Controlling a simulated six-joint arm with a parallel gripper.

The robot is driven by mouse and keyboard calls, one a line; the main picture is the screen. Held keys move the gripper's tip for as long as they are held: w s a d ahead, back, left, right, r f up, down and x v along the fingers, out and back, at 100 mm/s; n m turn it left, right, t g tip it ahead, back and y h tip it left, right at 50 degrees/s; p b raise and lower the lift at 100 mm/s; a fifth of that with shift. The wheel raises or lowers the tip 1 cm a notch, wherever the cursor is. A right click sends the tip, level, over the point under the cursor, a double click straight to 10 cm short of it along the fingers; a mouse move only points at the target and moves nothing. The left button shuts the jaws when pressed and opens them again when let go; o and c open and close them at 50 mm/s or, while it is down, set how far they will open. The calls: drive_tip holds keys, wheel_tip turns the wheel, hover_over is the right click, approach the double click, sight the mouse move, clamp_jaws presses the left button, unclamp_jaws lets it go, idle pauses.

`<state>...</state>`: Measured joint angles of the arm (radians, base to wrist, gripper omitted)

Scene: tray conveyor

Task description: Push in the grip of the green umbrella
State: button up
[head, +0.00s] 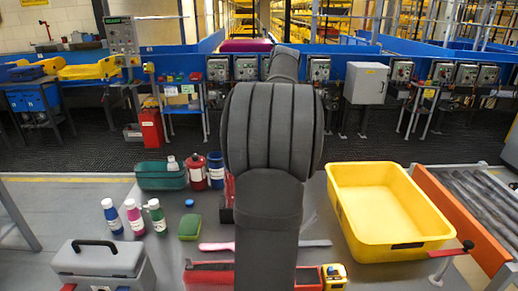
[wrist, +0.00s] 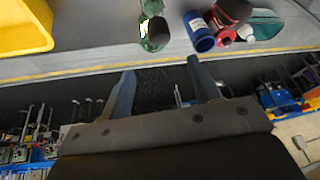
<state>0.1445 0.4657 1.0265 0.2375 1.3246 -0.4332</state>
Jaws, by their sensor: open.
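No umbrella shows clearly in the head view, where my arm hides the middle of the table. In the wrist view a dark green object (wrist: 154,34) with a pale patch lies near the table edge, with something red beyond it. It may be the green umbrella, but I cannot make out its grip. My gripper (wrist: 160,68) is open and empty, its two fingers apart. In the picture the green object appears just above the gap between the fingertips. The gripper itself is hidden in the head view.
A yellow tray (head: 345,215) stands right, beside a roller conveyor (head: 470,200). A teal case (head: 160,177), red bottle (head: 196,172) and blue can (head: 215,168) stand at the back left. Small bottles (head: 134,217), a green sponge (head: 190,227) and a grey toolbox (head: 100,260) are left.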

drive_tip(key=x, duration=1.3)
